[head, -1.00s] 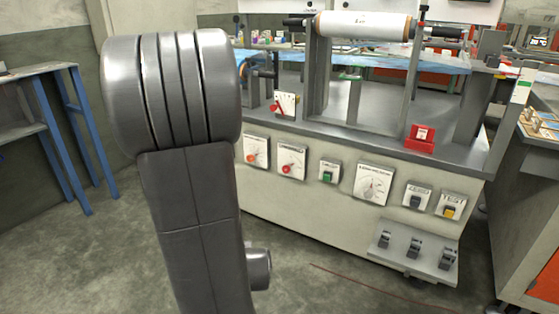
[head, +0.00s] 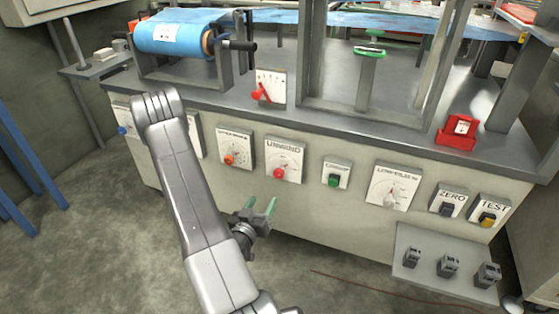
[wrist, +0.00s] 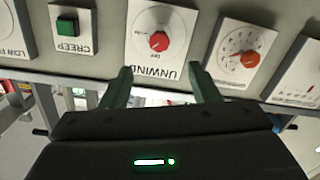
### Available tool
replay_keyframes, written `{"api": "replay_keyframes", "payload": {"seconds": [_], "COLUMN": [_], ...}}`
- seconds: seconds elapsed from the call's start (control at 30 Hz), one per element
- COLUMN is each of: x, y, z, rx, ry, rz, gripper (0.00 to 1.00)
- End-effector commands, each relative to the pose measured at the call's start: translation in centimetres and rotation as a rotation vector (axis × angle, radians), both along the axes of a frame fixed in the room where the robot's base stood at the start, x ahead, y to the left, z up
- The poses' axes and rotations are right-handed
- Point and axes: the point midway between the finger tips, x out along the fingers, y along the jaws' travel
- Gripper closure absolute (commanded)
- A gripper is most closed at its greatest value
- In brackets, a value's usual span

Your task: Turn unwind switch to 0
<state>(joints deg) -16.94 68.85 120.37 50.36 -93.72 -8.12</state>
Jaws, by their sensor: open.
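The unwind switch is a red knob (head: 279,173) on a white plate labelled UNWIND (head: 284,160) on the machine's front panel. In the wrist view the red knob (wrist: 159,41) shows upside down, above and between my fingers, with its plate (wrist: 140,20) around it. My gripper (head: 261,211) has green fingers and is open and empty, below and a little left of the unwind knob in the head view. In the wrist view my gripper (wrist: 164,78) points at the lower edge of the plate, apart from the knob. The exact knob setting is too small to read.
Left of it is a plate with an orange-red knob (head: 229,159). Right are a green creep button (head: 334,181), a dial plate (head: 391,188), and the zero (head: 447,206) and test (head: 487,219) switches. A pedal shelf (head: 430,270) juts out low on the right.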

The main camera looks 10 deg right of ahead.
Motion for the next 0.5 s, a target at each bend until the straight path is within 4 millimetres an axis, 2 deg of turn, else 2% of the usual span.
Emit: {"api": "replay_keyframes", "payload": {"seconds": [0.13, 0.27, 0.5], "x": [-0.3, 0.2, 3.2], "y": [0.0, -0.5, -2.6], "z": [-0.2, -0.1, -0.2], "rx": [-0.038, -0.041, -0.038], "ry": [-0.017, -0.022, -0.024], "rz": [-0.012, -0.016, -0.018], "gripper": [0.45, 0.45, 0.45]}}
